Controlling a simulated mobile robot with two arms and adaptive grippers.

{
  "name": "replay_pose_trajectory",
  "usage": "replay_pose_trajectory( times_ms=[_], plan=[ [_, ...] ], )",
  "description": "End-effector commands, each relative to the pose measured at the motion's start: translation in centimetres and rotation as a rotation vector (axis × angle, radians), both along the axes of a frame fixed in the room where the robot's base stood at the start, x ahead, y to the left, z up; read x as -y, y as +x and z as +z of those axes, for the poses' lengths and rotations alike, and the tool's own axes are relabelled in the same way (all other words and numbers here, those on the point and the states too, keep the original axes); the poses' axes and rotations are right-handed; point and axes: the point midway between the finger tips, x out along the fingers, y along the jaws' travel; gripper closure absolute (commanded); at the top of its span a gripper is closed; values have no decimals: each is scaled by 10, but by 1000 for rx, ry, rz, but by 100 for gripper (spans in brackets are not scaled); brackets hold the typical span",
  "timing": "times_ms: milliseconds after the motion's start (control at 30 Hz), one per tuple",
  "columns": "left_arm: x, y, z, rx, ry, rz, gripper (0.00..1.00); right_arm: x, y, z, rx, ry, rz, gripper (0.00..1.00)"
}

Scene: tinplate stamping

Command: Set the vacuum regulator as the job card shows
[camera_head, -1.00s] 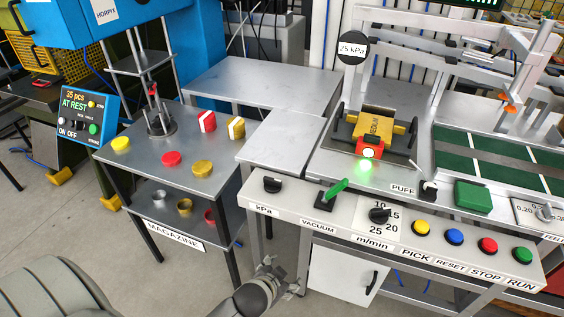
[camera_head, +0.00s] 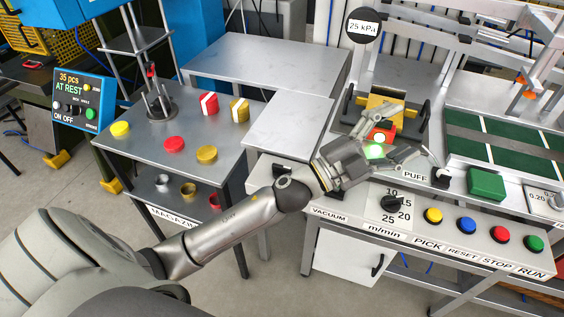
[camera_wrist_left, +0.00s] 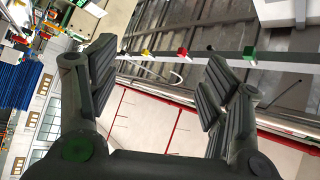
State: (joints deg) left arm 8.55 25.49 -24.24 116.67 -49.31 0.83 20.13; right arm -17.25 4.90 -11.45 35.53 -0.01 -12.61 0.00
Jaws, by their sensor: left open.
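The kPa knob (camera_head: 280,169), a black knob at the left end of the control panel (camera_head: 345,207), is mostly hidden behind my left arm. The round gauge sign (camera_head: 362,26) above reads 25 kPa. I cannot make out a job card. My right gripper is not in view.
The m/min dial (camera_head: 391,203) and the yellow (camera_head: 433,215), blue (camera_head: 467,225), red (camera_head: 500,234) and green (camera_head: 533,243) buttons line the panel. A green block (camera_head: 486,184) stands behind them. A side table (camera_head: 190,131) holds several coloured tins at left.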

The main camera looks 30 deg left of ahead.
Motion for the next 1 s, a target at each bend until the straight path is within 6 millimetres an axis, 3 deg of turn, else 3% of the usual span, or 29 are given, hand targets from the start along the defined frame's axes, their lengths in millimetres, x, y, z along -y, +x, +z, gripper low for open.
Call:
replay_pose_trajectory(
  times_ms=[100, 233, 367, 467, 667, 833, 1000],
  plan=[
    [33, -11, 11, 135, 171, -166, 29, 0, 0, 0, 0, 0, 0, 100],
    [60, -25, 0, 234, 386, -345, 29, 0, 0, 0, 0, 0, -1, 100],
    [69, -34, -28, 279, 628, -510, 29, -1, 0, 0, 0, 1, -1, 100],
    [61, -36, -55, 272, 826, -622, 29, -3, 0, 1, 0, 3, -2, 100],
    [5, -27, -107, 150, 1225, -785, 29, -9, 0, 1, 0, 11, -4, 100],
    [-73, -15, -131, -60, 1534, -852, 29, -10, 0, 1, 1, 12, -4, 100],
    [-164, -9, -129, -345, 1784, -858, 29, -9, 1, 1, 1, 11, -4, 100]
  ],
)
